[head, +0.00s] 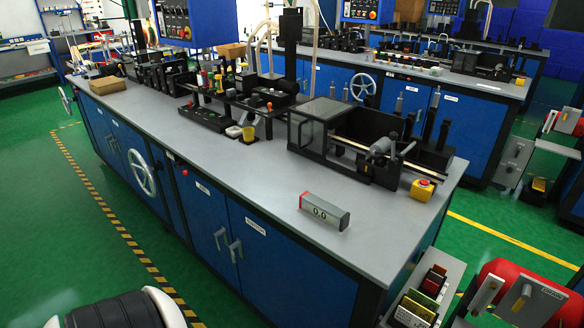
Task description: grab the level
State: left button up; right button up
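The level (324,212) is a short grey box-shaped bar with a red end on its left. Its front face carries a display reading 0.0. It lies on the bare front part of the grey workbench top (240,182), close to the front edge. Nothing touches it from above. Neither of my grippers shows in the head view, so I cannot see where they are relative to the level.
A machine with a clear guard (322,128) stands on the bench behind the level. A yellow box with a red button (422,190) sits near the right edge. Blue cabinets with handles (228,246) form the bench front. The bench top around the level is clear.

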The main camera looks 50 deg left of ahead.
aim_at(333, 217)
jog(key=u, duration=1.3)
jog(key=i+l, duration=0.1)
jog(key=l, duration=0.25)
jog(key=i+l+u, duration=0.15)
jog(key=l, duration=0.2)
jog(key=i+l, duration=0.1)
jog(key=l, duration=0.25)
jog(key=l+u, duration=0.1)
jog(key=l, duration=0.25)
jog(key=i, duration=0.05)
